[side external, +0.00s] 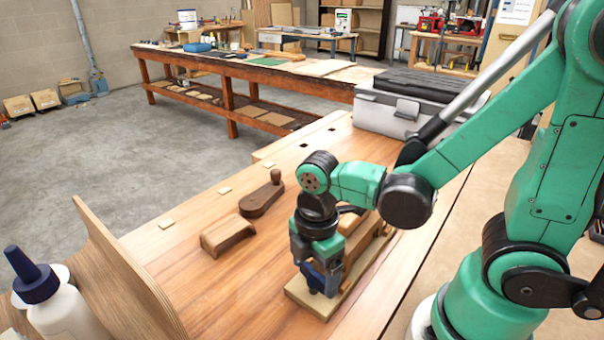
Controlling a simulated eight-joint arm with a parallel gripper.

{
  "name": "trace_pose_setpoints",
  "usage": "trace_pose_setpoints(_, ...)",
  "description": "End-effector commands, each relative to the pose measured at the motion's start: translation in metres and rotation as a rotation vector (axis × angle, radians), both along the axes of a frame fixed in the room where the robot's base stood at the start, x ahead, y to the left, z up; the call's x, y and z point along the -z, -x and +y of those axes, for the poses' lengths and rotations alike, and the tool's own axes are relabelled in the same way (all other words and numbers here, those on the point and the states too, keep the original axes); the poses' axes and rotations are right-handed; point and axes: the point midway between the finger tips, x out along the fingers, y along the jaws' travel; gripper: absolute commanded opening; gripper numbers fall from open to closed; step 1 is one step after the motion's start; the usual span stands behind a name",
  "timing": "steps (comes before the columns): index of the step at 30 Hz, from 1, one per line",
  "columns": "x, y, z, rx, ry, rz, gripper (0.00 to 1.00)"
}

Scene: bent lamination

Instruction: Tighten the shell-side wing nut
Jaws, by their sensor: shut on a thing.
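My gripper (322,275) points down at the near end of a wooden assembly on the workbench. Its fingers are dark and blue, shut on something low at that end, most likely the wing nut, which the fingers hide. The assembly has a pale base board (316,305) and an upright brown wooden part (362,238) running back to the right. My wrist and forearm cover much of it. I cannot make out the shell or any other nut clearly.
A curved wooden block (228,235) and a dark wooden piece with a knob (262,200) lie left of the assembly. A bent plywood panel (125,275) and a glue bottle (62,305) stand at the front left. A grey toolbox (405,105) sits at the back of the bench (190,260).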

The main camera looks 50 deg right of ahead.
Motion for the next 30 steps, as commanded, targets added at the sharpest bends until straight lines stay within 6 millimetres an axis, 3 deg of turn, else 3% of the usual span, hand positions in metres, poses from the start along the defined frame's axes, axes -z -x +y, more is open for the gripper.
trace_pose_setpoints(30,0.0002,-0.0001,0.0004,0.956,-0.002,-0.001,0.29)
